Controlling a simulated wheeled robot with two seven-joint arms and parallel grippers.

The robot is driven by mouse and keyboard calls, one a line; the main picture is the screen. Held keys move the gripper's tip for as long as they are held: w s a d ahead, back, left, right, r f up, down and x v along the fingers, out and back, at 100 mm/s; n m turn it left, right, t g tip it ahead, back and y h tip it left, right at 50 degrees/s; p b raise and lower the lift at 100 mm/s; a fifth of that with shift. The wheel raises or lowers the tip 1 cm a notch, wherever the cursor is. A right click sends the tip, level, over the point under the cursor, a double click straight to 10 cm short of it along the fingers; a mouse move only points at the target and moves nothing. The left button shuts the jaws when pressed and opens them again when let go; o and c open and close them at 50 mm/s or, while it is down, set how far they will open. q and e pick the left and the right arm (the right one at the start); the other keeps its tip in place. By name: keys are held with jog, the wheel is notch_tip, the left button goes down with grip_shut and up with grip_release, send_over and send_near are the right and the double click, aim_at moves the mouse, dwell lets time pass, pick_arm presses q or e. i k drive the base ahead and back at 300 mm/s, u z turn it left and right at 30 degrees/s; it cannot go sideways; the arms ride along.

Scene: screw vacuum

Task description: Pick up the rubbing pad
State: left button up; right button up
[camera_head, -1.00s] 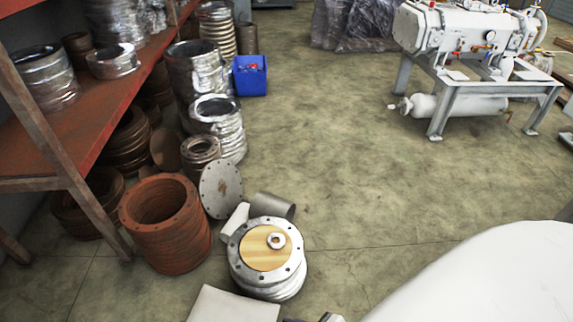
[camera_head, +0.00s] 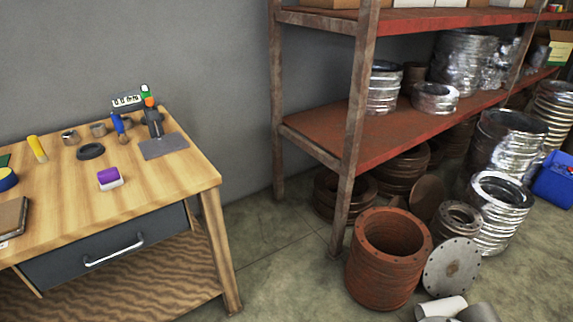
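A small block with a purple top and a white lower part, which looks like the rubbing pad (camera_head: 110,178), lies on the wooden workbench (camera_head: 150,212) at the left, near its front edge. Nothing covers it. Neither of my grippers shows in the head view now.
On the bench are a black ring (camera_head: 90,151), a yellow-handled tool (camera_head: 37,148), a grey plate (camera_head: 164,146), a brown book (camera_head: 12,217) and small metal parts. A rusty shelf (camera_head: 325,119) and a rusty flanged cylinder (camera_head: 388,262) stand to the right. Some floor is clear between.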

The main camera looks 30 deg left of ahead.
aim_at(109, 178)
jog(key=u, duration=2.25)
jog(key=k, duration=0.35)
jog(key=u, duration=0.8)
jog(key=i, duration=0.6)
jog(key=z, duration=0.3)
